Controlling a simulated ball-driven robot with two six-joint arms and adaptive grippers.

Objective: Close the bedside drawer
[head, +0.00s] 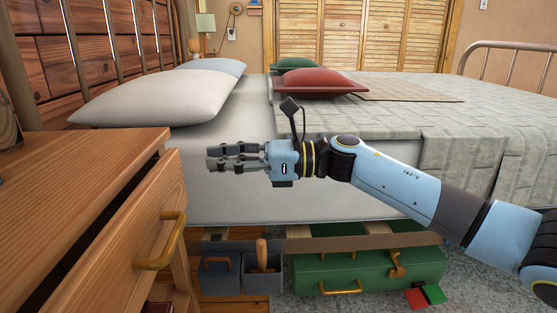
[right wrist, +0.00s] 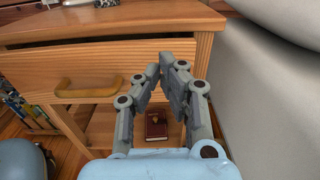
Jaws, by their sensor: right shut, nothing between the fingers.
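The wooden bedside cabinet (head: 80,160) stands at the left in the head view. Its drawer (head: 113,252) is partly pulled out, with a dark gap under the cabinet top. A brass handle (head: 160,242) sits on the drawer front. In the right wrist view the drawer front (right wrist: 185,60) and handle (right wrist: 92,88) also show. My right gripper (head: 212,158) is shut and empty, to the right of the drawer in the head view and apart from the handle. In the right wrist view its fingertips (right wrist: 166,64) overlap the drawer front; contact cannot be told. My left gripper is out of view.
A bed with a white pillow (head: 160,94) and a red cushion (head: 318,83) stands beside the cabinet. Under it are a green case (head: 370,272) and a grey caddy (head: 220,278).

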